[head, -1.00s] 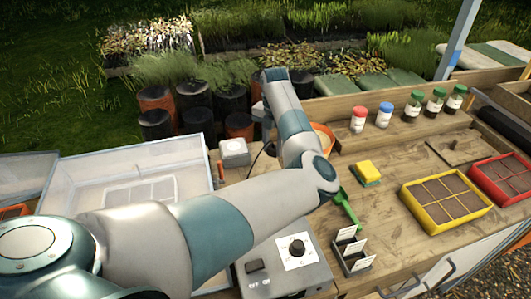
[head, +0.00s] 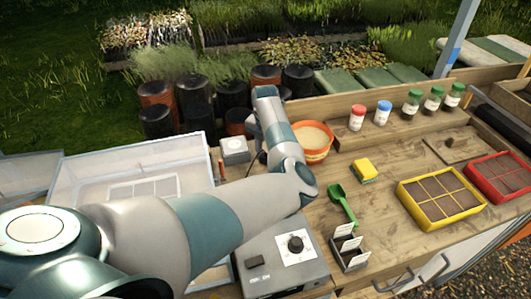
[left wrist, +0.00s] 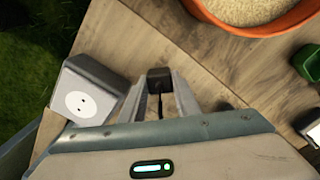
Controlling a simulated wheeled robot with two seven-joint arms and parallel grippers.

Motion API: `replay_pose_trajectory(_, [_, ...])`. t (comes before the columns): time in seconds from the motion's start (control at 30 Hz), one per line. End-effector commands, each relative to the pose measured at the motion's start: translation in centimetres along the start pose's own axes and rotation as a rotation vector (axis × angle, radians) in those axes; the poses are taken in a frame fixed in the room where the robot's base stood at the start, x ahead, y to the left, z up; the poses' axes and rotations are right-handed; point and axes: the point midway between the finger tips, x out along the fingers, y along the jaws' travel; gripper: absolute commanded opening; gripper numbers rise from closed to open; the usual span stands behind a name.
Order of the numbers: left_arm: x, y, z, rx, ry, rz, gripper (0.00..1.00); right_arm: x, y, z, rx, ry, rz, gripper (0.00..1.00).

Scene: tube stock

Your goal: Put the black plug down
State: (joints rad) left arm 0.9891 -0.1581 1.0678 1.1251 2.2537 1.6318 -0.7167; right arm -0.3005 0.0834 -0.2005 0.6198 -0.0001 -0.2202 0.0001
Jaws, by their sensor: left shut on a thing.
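The black plug (left wrist: 158,77) shows in the left wrist view between the two fingers of my left gripper (left wrist: 160,84), which is shut on it. A dark cable runs from the plug back toward the wrist. A grey box with a white socket face (left wrist: 80,103) stands to the left of the gripper, apart from the plug. In the head view the box (head: 234,150) is left of my forearm. There my arm hides the plug and the fingers; a bit of dark cable shows beside the arm. My right gripper is not in view.
An orange pot of pale grains (head: 313,141) stands right of my arm. A green scoop (head: 342,203), yellow sponge (head: 364,170) and grey control box (head: 285,262) are on the bench. Bare wood lies between box and pot in the left wrist view.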

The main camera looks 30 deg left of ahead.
Motion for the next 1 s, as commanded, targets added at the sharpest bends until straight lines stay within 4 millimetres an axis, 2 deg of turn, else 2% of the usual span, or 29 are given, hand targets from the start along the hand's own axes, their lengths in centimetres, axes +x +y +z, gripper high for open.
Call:
replay_pose_trajectory(0.9, [1.4, 0.0, 0.0, 0.0, -0.001, 0.0, 0.0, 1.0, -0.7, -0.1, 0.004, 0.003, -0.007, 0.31])
replay_pose_trajectory(0.93, [1.4, 0.0, 0.0, 0.0, 0.0, 0.0, 0.31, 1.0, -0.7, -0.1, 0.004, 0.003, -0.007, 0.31])
replay_pose_trajectory(1.0, [1.4, 0.0, 0.0, 0.0, 0.0, 0.0, 0.47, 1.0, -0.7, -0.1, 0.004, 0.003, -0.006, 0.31])
